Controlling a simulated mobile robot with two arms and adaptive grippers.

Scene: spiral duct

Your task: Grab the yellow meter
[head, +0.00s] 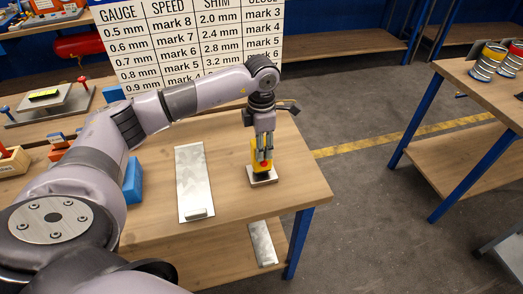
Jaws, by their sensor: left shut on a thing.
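The yellow meter (255,153) stands upright on a small metal plate (262,180) near the right edge of the wooden table (226,231). It shows a red spot and a dark lower part. My left gripper (264,157) reaches down from above and is shut on the meter, with its fingers covering part of the front. I cannot tell whether the meter touches the plate or is slightly lifted. My right gripper is not in view.
A long metal plate (190,178) lies left of the meter. A chart board (190,35) stands behind. Another table (490,95) with springy ducts (487,62) stands right, across open floor.

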